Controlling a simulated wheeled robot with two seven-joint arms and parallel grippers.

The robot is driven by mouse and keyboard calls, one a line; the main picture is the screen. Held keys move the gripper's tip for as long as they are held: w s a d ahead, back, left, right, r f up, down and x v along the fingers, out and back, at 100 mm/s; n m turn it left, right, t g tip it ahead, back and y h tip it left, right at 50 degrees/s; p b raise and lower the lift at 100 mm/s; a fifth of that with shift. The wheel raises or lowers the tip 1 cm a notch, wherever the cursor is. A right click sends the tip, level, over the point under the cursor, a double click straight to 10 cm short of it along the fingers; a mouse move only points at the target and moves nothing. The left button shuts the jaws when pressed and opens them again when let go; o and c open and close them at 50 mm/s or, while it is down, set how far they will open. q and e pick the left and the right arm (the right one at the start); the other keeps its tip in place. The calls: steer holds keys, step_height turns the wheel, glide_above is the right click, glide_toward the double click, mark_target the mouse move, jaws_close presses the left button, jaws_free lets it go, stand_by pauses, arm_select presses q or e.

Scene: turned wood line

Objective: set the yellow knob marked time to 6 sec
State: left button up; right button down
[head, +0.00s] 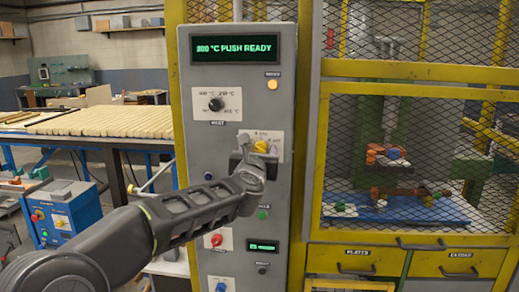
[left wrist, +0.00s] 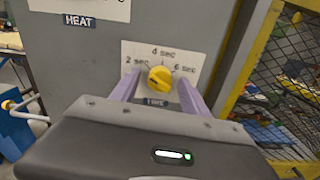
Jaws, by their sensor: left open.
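The yellow knob (left wrist: 160,79) sits on a white plate on the grey control panel, above a label reading TIME. The plate has marks that read 2 sec at left, what looks like 4 sec at top, and 6 sec at right; I cannot tell for sure which one the knob points to. In the head view the knob (head: 261,146) is partly behind my left gripper (head: 257,149). My left gripper is open, with one lilac finger on each side of the knob; I cannot tell whether they touch it. My right gripper is not in view.
The black HEAT knob (head: 216,104) is up and left on the panel. A red knob (head: 216,240), a blue knob (head: 221,287) and a green button (head: 263,214) are below. The display (head: 235,48) reads PUSH READY. A yellow-framed mesh cage (head: 410,69) stands close at right.

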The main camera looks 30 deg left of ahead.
arm_select(q)
steer(key=shift+c, duration=0.2)
jaws_close()
stand_by(0.3)
